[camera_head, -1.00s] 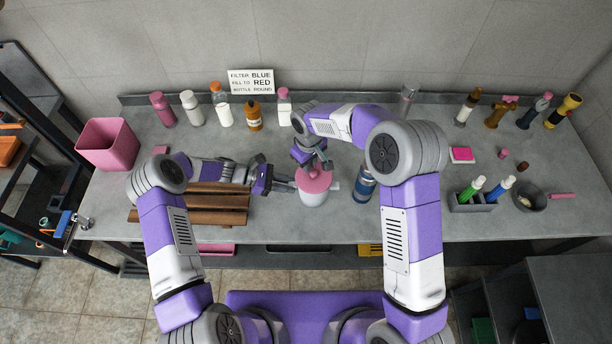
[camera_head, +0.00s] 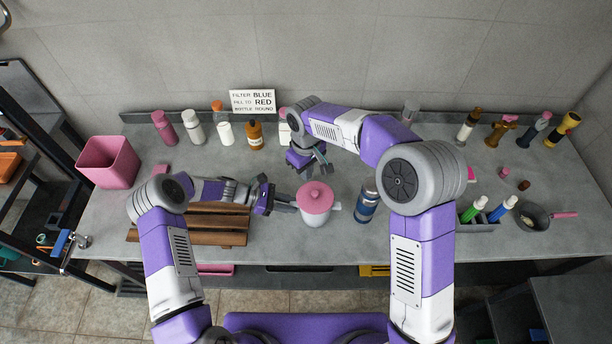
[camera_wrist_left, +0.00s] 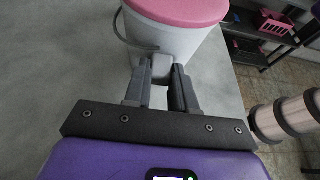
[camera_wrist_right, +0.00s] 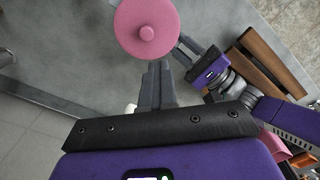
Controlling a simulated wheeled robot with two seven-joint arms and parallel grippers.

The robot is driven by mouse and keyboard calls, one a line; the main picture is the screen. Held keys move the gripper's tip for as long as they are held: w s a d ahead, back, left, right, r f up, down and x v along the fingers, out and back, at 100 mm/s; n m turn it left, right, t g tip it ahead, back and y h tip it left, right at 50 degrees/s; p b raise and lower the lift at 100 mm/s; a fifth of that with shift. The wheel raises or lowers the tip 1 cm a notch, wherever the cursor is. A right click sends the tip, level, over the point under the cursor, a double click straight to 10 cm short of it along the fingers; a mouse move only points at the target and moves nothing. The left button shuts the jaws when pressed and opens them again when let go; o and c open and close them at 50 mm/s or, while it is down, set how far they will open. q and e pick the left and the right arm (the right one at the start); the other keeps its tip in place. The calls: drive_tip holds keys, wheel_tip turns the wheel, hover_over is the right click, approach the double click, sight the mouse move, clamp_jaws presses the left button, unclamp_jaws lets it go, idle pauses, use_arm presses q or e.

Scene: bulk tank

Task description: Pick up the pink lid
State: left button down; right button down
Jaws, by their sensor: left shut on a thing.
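The pink lid (camera_head: 315,197), round with a knob, sits on a white pot (camera_head: 316,219) on the bench. It also shows in the left wrist view (camera_wrist_left: 185,10) and the right wrist view (camera_wrist_right: 147,30). My left gripper (camera_head: 294,204) is shut on the pot's handle at its left side, with white showing between the fingers (camera_wrist_left: 161,77). My right gripper (camera_head: 322,163) is behind and above the lid, apart from it. Its fingers (camera_wrist_right: 158,70) look closed together with nothing between them.
A blue bottle (camera_head: 366,204) stands just right of the pot. A brown slatted board (camera_head: 215,228) lies left, under my left forearm. Several bottles (camera_head: 193,128) line the back. A pink bin (camera_head: 107,163) is far left; a small pan (camera_head: 535,216) is far right.

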drive_tip(key=shift+c, duration=1.9)
unclamp_jaws()
drive_tip(key=shift+r, duration=0.1)
